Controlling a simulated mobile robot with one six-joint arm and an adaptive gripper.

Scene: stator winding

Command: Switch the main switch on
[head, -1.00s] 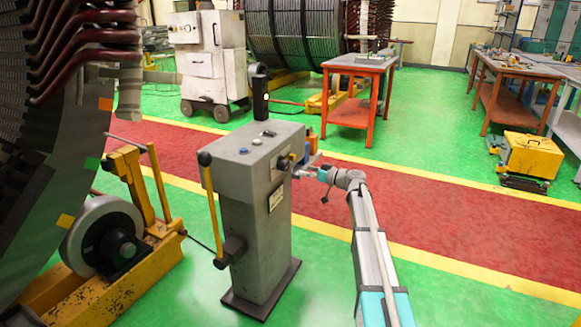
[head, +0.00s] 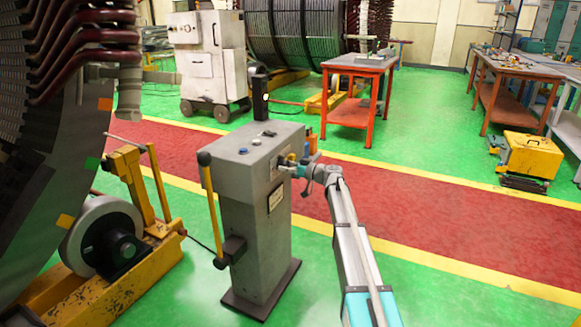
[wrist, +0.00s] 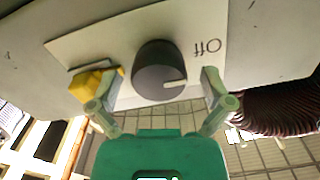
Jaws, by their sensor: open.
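The main switch is a dark round knob (wrist: 160,72) on a pale plate (wrist: 120,38) in the wrist view. Its white pointer line points right, below the upside-down "Off" label (wrist: 207,46). My gripper (wrist: 158,87) is open, with one green finger on each side of the knob. The fingertips appear apart from the knob; I cannot tell their exact depth. In the head view my gripper (head: 296,170) is at the right face of the grey control pedestal (head: 262,225), and it largely hides the knob there.
A yellow part (wrist: 92,84) sits on the plate's left, close behind the left finger. A lever with a yellow shaft (head: 212,210) stands at the pedestal's left. An orange-red table (head: 348,110) stands behind. The red walkway (head: 430,210) on the right is clear.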

